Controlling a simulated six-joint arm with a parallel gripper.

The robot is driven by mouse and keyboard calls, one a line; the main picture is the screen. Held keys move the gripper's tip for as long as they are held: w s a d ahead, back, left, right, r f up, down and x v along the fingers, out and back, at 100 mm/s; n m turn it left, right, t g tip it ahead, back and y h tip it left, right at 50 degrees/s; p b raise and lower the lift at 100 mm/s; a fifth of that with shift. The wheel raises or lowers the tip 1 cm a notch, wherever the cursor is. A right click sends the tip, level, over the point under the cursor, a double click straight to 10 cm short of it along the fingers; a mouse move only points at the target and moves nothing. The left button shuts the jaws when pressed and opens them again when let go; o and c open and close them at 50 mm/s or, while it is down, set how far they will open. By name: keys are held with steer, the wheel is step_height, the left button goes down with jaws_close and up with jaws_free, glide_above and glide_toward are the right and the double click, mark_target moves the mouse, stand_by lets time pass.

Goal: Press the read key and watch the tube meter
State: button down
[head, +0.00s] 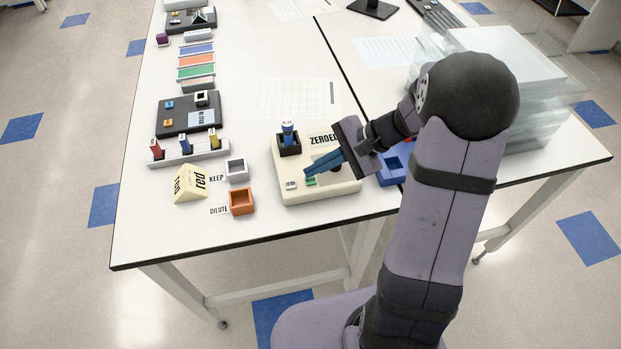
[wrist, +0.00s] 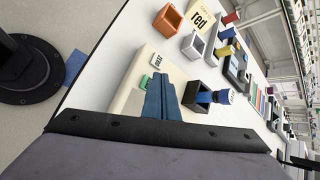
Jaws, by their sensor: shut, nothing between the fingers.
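The cream tube meter (head: 340,186) sits near the front edge of the bench. A blue-capped tube (head: 288,129) stands upright in its black well (head: 289,147); the tube also shows in the wrist view (wrist: 221,97). A sign on the meter reads "ZEROED". Two keys are at its front: a white key (head: 291,185), its label too small to read surely, and a green key (head: 310,181). My gripper (head: 308,172) is shut and empty, its blue fingertips just above or at the green key; I cannot tell if they touch. In the wrist view the green key (wrist: 144,83) shows beside the fingers.
A white open box (head: 236,170) by "KEEP" and an orange open box (head: 241,202) by "DILUTE" stand left of the meter. A yellow sign block (head: 190,184) and a tube rack (head: 189,153) are further left. Clear stacked boxes (head: 520,100) stand right.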

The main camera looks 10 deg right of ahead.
mark_target(316, 182)
steer(key=shift+f, duration=0.1)
steer(key=shift+f+b, duration=0.35)
steer(key=shift+f+b, duration=0.3)
steer(key=shift+f, duration=0.05)
stand_by(0.8)
steer(key=shift+r, duration=0.1)
steer(key=shift+r+p, duration=0.65)
steer(key=shift+r, duration=0.05)
stand_by(0.4)
step_height(316, 182, up, 5)
steer(key=p, duration=0.4)
stand_by(0.8)
